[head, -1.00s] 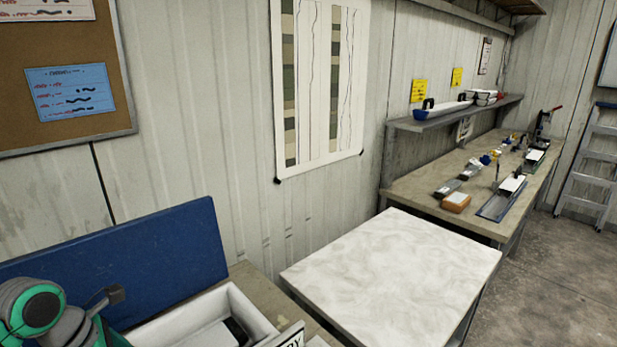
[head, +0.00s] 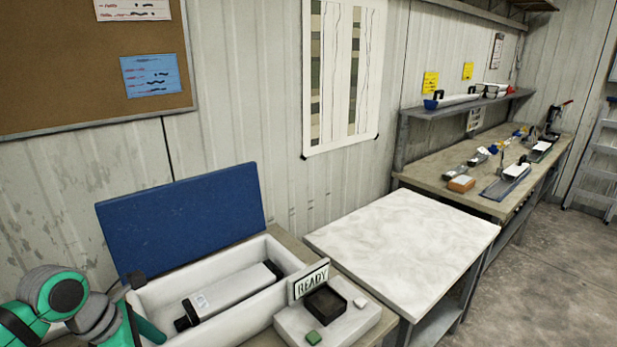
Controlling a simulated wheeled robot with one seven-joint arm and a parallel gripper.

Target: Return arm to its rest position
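My arm (head: 65,300), green and grey, shows at the lower left in the head view, beside the left end of a white open box (head: 255,250). A small dark part at its end overlaps the box's left rim; I cannot make out two fingertips there. Whether my gripper is open, shut or holding something cannot be told. A grey core liner (head: 230,293) with dark ends lies inside the box, apart from the visible arm.
The box's blue lid (head: 185,222) stands open against the wall. A bare white-topped table (head: 405,235) stands to the right. A workbench (head: 440,172) with tools is beyond.

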